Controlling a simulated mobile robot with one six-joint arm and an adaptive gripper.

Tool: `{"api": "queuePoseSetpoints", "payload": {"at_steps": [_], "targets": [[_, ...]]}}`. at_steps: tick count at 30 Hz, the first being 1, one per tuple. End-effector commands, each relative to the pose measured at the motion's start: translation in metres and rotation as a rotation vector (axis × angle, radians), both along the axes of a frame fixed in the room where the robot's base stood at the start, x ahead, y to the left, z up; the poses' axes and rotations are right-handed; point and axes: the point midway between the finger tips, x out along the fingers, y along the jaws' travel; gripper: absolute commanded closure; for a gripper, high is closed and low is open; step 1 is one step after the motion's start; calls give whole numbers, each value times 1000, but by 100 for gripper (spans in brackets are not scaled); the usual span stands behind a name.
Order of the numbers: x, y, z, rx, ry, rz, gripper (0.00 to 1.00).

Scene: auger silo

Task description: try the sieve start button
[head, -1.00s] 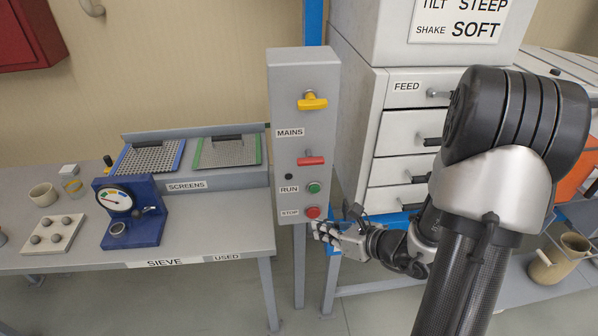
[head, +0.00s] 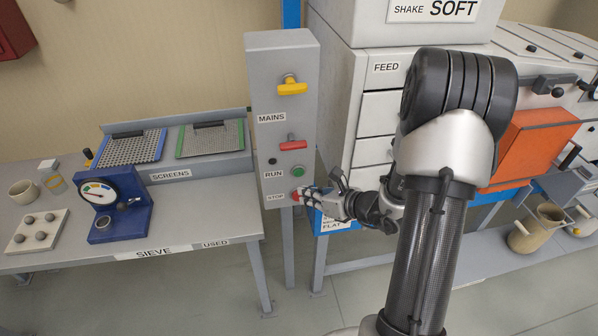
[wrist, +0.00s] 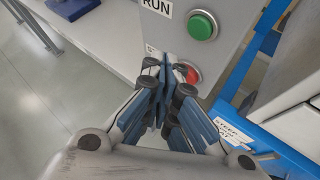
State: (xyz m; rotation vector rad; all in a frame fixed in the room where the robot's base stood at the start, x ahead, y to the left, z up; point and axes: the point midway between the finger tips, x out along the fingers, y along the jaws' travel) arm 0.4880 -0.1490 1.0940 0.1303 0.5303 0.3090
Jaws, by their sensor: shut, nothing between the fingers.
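The grey control box (head: 282,115) stands on a post between the sieve bench and the white drawer unit. It carries a yellow handle (head: 291,86) by MAINS, a red lever (head: 292,144), a green button (head: 298,171) by RUN and a red button (head: 296,196) by STOP. The green button (wrist: 202,26) and part of the red button (wrist: 188,72) show in the wrist view. My gripper (head: 304,194) is shut and empty, its fingertips at or just in front of the red button, below the green one. In the wrist view my fingertips (wrist: 168,80) partly cover the red button; contact cannot be told.
The sieve bench (head: 200,205) on the left holds two screens, a blue gauge device (head: 118,205) and a tray of balls (head: 37,231). The drawer unit (head: 375,105) and its blue frame stand close right of the box. An orange panel (head: 530,145) is farther right.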

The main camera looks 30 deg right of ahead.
Motion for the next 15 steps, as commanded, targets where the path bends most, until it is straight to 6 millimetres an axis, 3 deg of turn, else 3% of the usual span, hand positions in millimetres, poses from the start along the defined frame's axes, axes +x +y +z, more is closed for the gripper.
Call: {"api": "queuePoseSetpoints", "payload": {"at_steps": [6, 15], "targets": [[24, -7, 0, 0, 0, 1, 100], [35, -9, 0, 1, 0, 0, 100]]}}
